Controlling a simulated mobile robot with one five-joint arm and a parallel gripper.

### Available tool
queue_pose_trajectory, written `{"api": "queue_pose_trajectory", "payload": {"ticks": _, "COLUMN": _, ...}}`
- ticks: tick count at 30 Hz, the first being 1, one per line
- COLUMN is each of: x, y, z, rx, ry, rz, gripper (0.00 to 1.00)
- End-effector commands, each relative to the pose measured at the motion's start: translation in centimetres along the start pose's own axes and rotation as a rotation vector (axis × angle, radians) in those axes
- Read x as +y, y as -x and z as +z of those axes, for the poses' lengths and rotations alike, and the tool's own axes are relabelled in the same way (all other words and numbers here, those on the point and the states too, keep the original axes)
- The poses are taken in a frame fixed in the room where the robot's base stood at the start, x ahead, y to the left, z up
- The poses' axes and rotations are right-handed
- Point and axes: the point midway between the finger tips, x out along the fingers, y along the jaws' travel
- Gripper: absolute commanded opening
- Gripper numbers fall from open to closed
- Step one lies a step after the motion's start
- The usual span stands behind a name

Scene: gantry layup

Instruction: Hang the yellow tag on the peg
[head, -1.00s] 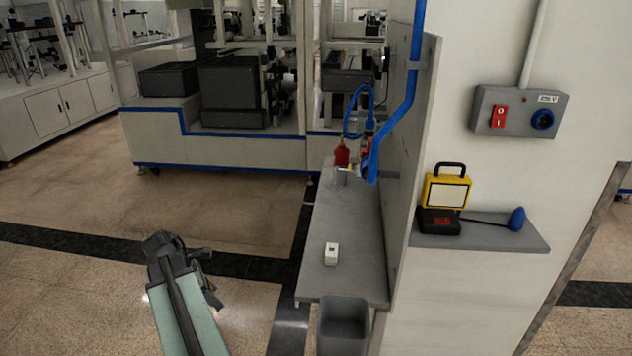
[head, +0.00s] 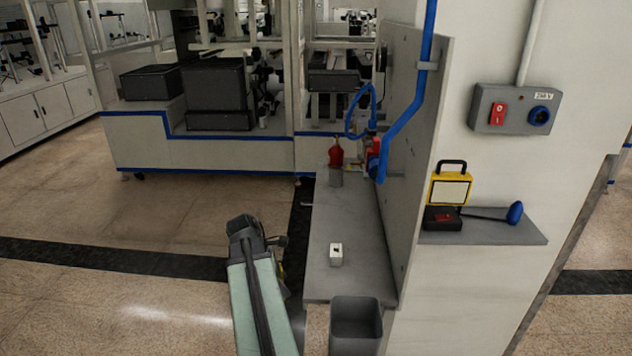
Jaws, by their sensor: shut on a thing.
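My arm reaches up from the bottom of the head view, and my gripper (head: 268,241) is at its far end, left of the narrow grey bench (head: 345,225). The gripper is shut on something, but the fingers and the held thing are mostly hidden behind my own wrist. I cannot make out a yellow tag in it. A small yellowish piece (head: 350,168) shows at the bench's far end beside a red object (head: 336,153); I cannot tell what it is. I cannot pick out the peg for certain.
A white block (head: 336,255) with a dark opening sits on the bench. A grey bin (head: 356,318) stands at its near end. A grey panel (head: 408,150) with a blue pipe (head: 408,105) rises on the right. A yellow-framed case (head: 451,185) sits on a wall shelf. Left floor is clear.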

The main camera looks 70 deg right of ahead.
Motion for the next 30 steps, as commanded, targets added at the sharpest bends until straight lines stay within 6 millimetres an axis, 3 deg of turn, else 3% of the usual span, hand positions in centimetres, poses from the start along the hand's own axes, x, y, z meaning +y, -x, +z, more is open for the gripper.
{"api": "queue_pose_trajectory", "payload": {"ticks": 4, "x": 0.0, "y": 1.0, "z": -0.4, "rx": 0.000, "ry": 0.011, "rz": 0.004, "gripper": 0.11}}
{"api": "queue_pose_trajectory", "payload": {"ticks": 7, "x": 0.3, "y": 3.6, "z": 0.9, "rx": 0.000, "ry": -0.001, "rz": -0.001, "gripper": 0.11}}
{"api": "queue_pose_trajectory", "payload": {"ticks": 21, "x": 2.1, "y": 21.4, "z": 14.9, "rx": -0.001, "ry": -0.177, "rz": -0.074, "gripper": 0.11}}
{"api": "queue_pose_trajectory", "payload": {"ticks": 25, "x": 2.4, "y": 24.8, "z": 18.0, "rx": -0.002, "ry": -0.221, "rz": -0.092, "gripper": 0.11}}
{"api": "queue_pose_trajectory", "payload": {"ticks": 30, "x": 2.5, "y": 26.8, "z": 20.1, "rx": -0.002, "ry": -0.253, "rz": -0.106, "gripper": 0.11}}
